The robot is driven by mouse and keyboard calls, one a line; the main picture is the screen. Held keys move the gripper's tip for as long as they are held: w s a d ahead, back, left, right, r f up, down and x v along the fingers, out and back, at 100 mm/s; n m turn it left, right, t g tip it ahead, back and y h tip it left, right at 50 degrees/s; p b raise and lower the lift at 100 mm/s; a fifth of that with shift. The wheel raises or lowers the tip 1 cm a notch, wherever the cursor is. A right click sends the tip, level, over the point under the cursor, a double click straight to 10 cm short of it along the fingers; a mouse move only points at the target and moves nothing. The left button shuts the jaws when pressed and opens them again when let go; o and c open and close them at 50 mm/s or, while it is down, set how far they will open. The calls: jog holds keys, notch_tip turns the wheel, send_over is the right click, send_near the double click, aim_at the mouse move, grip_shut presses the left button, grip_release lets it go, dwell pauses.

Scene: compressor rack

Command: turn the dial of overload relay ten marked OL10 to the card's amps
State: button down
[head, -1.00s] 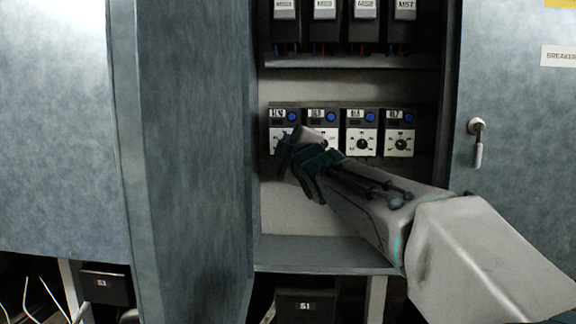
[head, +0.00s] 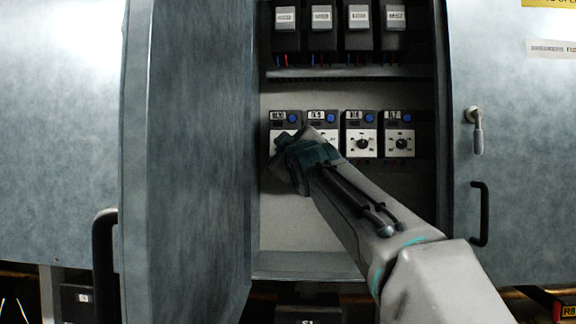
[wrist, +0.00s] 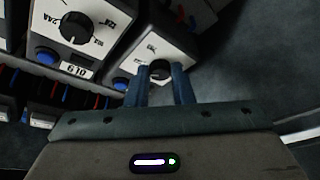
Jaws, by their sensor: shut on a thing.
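Relay OL10 (head: 282,118) is the leftmost of the row in the open cabinet in the head view. It has a blue button and a white face, mostly hidden by my gripper (head: 288,160). In the wrist view its white face (wrist: 148,50) appears upside down, with a black dial (wrist: 160,68). My gripper (wrist: 160,76) has its two blue fingers shut on the dial, one on either side. The dial's exact setting is hard to read. I see no card with amps in these frames.
Relay OL9 (wrist: 75,35) is right beside it in the wrist view, its label upside down. More relays (head: 362,143) continue the row to the right. Switches (head: 322,25) sit on the shelf above. An open cabinet door (head: 195,150) stands close at left.

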jog(key=shift+f+m+b, duration=0.1)
jog(key=shift+m+b, duration=0.5)
jog(key=shift+b, duration=0.4)
jog(key=c, duration=1.3)
grip_release()
jog(key=shift+o, duration=0.2)
jog(key=b+v, duration=0.6)
jog(key=v, duration=0.7)
jog(key=shift+s+f, duration=0.2)
jog(key=shift+s, duration=0.15)
jog(key=shift+w, duration=0.1)
